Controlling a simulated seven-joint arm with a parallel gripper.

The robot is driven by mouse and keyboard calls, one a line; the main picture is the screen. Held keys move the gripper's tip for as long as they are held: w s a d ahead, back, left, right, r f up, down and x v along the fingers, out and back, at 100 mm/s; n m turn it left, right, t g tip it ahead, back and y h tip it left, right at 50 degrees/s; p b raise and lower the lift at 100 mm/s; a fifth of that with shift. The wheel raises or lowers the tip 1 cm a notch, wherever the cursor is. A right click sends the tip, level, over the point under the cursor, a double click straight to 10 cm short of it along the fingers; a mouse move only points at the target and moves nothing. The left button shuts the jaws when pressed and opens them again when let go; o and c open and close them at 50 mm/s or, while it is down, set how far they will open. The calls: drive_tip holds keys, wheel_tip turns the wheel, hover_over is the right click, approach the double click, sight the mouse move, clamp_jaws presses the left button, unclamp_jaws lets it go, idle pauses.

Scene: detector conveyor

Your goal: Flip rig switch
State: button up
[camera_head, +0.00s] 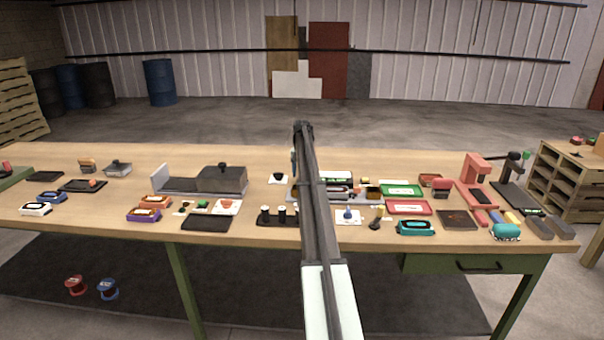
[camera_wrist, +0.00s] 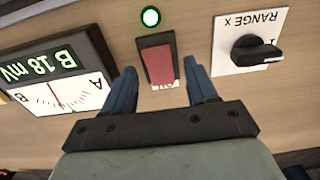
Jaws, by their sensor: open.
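My gripper (camera_wrist: 160,72) is open, with one blue-grey finger on each side of the switch's near part. I cannot tell whether the fingers touch it. In the head view my arm hides the switch and most of my gripper. The white label under the switch is partly covered.
A range knob (camera_wrist: 258,50) on a white plate is close on the right in the wrist view. A meter (camera_wrist: 58,70) reading "B 18 mV" is close on the left. Trays, small devices and a red press (camera_head: 477,180) crowd the wooden bench (camera_head: 130,223).

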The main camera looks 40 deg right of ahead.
wheel_tip(320, 180, up, 14)
drive_tip(key=shift+s+f, duration=0.15)
drive_tip(key=shift+f, duration=0.1)
drive_tip(key=shift+a, duration=0.2)
idle(0.5)
